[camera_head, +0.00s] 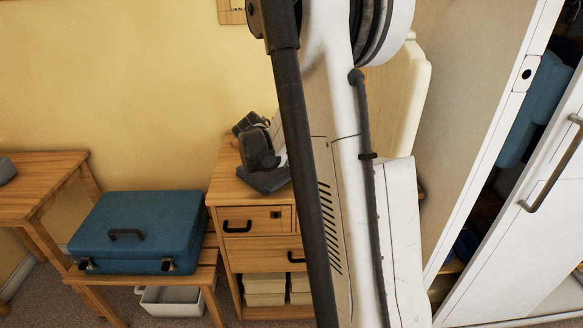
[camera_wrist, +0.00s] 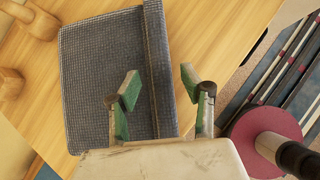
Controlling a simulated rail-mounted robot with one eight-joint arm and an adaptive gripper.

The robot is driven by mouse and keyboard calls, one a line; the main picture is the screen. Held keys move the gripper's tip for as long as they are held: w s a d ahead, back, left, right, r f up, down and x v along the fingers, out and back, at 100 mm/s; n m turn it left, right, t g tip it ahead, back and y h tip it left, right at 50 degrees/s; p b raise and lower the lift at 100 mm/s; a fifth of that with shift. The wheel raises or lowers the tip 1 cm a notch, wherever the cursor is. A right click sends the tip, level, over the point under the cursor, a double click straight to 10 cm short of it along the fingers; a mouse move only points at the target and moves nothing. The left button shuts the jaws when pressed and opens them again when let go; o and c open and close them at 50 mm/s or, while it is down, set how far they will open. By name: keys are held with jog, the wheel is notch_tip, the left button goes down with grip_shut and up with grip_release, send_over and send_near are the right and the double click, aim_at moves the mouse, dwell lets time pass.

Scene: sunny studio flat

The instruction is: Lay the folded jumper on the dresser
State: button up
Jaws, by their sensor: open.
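In the wrist view, the folded jumper (camera_wrist: 90,85), a grey-blue knit, lies on a wooden top (camera_wrist: 215,30), with a fold along its right side. My gripper (camera_wrist: 160,78) is open, with green pads on its fingers. Its left finger is over the jumper and its right finger is just past the jumper's right edge. In the head view, the wooden dresser (camera_head: 262,254) has drawers and is partly hidden by my arm. Dark shapes (camera_head: 262,150) are at its top; I cannot tell clearly what they are.
A blue case (camera_head: 150,228) rests on a low wooden bench left of the dresser. A wooden table (camera_head: 40,185) stands farther left. A white wardrobe door (camera_head: 530,220) hangs open at right. Wooden knobs (camera_wrist: 35,20) and a pink disc (camera_wrist: 262,135) flank the top in the wrist view.

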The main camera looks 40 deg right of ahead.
jog(key=w+v, duration=0.1)
jog(key=v, duration=1)
jog(key=s+a+r+m+t+y, duration=0.25)
jog(key=s+a+m, duration=0.2)
jog(key=a, duration=0.35)
jog(key=s+a+r+m+t+y, duration=0.1)
jog(key=s+a+r+m, duration=0.3)
jog(key=a, duration=0.4)
jog(key=s+a+f+m+t+y, duration=0.2)
jog(key=s+a+m+t+y, duration=0.1)
jog(key=s+a+m, duration=0.7)
jog(key=s+a+y, duration=0.1)
jog(key=s+a, duration=0.1)
jog(key=a, duration=0.1)
jog(key=shift+s+a+p, duration=0.25)
jog(key=shift+p, duration=0.1)
jog(key=shift+c, duration=0.4)
